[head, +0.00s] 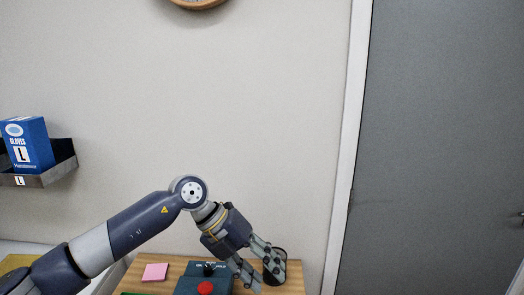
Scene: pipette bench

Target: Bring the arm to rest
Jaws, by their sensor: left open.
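My left arm comes in from the lower left and bends down at the wrist. My left gripper (263,277) is open, pointing down over the right part of the wooden bench (293,284). A dark round cup-like holder (280,262) stands right by its fingers; I cannot tell whether they touch it. I see nothing held between the fingers. My right gripper is not in view.
A dark green box (190,284) with a red button (205,288) and a black knob sits left of the gripper. A pink note pad (155,272) lies further left. A blue glove box (28,143) stands in a wall tray (62,165). A grey door (440,140) is at right.

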